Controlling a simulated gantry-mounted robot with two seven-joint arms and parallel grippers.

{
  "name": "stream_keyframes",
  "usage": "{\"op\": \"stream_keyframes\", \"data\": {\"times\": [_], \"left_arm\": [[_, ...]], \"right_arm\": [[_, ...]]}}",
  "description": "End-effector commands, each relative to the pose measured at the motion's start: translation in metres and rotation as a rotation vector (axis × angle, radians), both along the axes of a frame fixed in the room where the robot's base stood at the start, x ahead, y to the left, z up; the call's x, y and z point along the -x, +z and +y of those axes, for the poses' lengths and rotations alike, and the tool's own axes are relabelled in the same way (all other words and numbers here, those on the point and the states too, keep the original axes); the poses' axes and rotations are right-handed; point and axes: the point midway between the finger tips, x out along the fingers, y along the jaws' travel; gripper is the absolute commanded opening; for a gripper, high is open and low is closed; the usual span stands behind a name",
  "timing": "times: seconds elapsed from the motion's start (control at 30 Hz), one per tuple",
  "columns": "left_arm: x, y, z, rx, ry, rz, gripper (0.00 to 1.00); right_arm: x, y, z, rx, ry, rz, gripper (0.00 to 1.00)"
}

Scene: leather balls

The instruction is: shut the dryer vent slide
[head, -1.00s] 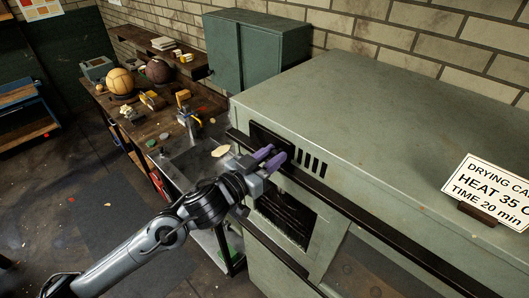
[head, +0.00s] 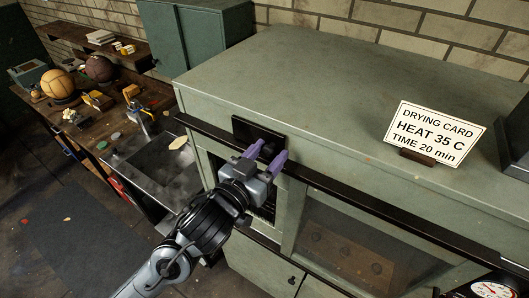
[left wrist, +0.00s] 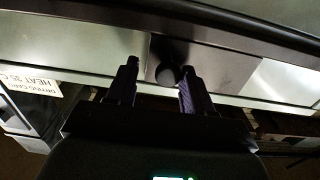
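The vent slide is a dark plate (head: 241,127) on the upper front of the green dryer (head: 300,85). Its round black knob (head: 267,151) stands out between the purple fingertips of my left gripper (head: 265,157). In the left wrist view the knob (left wrist: 167,75) is between the two spread fingers (left wrist: 157,88), nearer the right one. A gap shows on its left side; I cannot tell whether the right finger touches it. No pale vent slots show beside the plate. My gripper hides part of the dryer front below. My right gripper is out of view.
A dark rail (head: 350,199) runs along the dryer's front edge. A drying card (head: 435,134) stands on the dryer's top. A bench with leather balls (head: 57,84) and a sink (head: 160,165) are at the left.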

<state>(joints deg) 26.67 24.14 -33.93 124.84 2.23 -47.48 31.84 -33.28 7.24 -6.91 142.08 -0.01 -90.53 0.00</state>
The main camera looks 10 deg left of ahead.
Motion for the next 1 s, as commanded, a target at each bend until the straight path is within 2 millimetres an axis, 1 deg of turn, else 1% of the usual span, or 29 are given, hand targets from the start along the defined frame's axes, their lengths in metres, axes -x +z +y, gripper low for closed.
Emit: {"op": "stream_keyframes", "data": {"times": [0.3,0.47,0.57,0.87,0.9,1.0], "left_arm": [[0.0,0.0,0.002,0.002,0.005,0.001,0.53],[0.009,-0.001,0.007,0.002,0.006,0.001,0.53],[0.022,-0.002,0.012,0.002,0.006,0.001,0.53],[0.075,-0.002,0.033,0.001,0.003,0.0,0.53],[0.079,0.002,0.034,0.001,0.002,0.005,0.53],[0.086,0.002,0.037,0.0,0.001,0.005,0.53]], "right_arm": [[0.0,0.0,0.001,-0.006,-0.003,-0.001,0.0],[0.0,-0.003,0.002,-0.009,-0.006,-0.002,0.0],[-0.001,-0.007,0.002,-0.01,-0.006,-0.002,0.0],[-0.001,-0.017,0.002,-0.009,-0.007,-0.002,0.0],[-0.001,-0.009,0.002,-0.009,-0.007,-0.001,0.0],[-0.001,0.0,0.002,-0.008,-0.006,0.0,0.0]]}}
